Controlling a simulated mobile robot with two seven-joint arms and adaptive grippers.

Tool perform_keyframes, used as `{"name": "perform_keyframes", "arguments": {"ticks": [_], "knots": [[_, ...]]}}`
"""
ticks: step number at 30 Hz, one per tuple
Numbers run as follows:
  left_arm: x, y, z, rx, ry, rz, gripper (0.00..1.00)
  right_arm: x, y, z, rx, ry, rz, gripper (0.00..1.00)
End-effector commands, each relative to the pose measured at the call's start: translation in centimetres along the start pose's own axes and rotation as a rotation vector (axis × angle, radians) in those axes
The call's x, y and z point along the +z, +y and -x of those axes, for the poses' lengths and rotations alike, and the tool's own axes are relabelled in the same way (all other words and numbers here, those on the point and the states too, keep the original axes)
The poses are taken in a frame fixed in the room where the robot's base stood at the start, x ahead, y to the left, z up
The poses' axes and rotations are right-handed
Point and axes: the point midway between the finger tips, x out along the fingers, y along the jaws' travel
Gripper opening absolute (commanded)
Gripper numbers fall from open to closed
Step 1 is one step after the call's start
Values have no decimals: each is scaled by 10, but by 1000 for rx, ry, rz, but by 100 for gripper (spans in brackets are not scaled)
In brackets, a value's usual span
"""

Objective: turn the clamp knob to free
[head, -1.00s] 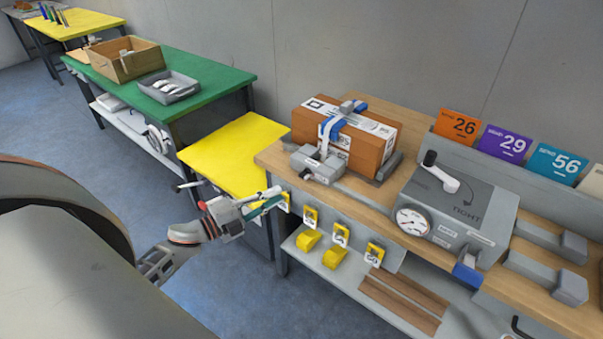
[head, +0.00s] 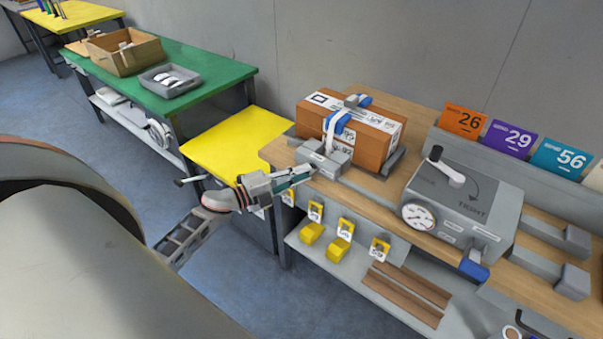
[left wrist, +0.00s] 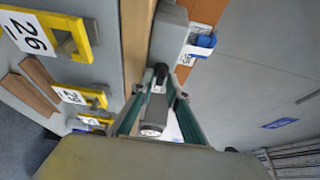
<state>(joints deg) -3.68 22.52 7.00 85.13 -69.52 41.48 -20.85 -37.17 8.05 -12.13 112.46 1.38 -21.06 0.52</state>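A small grey clamp block (head: 324,159) sits on the wooden bench in front of the strapped carton; it also shows in the left wrist view (left wrist: 170,35). My left gripper (head: 308,172) is at the front of this block. In the left wrist view the two green-edged fingers (left wrist: 163,82) are apart, with a grey bar-like part (left wrist: 153,113), seemingly the clamp knob, between them. I cannot tell whether they touch it. Any knob marking is too small to read. I do not see my right gripper.
The brown carton (head: 370,138) with white and blue strap stands behind the clamp. A grey gauge box (head: 465,212) with a black-handled crank and the word TIGHT is to the right. Yellow tags (head: 316,211) hang along the bench front. A yellow table (head: 235,145) stands left.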

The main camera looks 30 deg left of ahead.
Motion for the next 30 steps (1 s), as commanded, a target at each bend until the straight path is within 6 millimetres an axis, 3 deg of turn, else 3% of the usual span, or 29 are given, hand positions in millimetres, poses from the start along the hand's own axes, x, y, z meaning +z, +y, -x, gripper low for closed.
{"name": "perform_keyframes", "arguments": {"ticks": [7,10,22,30], "knots": [[0,0,-2,0,0,0,15,0,0,0,0,0,0,40],[0,0,-1,0,0,0,0,0,0,0,0,0,0,40],[0,1,-1,-12,1,30,0,3,-1,-1,-1,-2,-1,40],[-1,5,-1,-70,2,173,0,13,-3,-6,-3,-7,-2,40]]}}
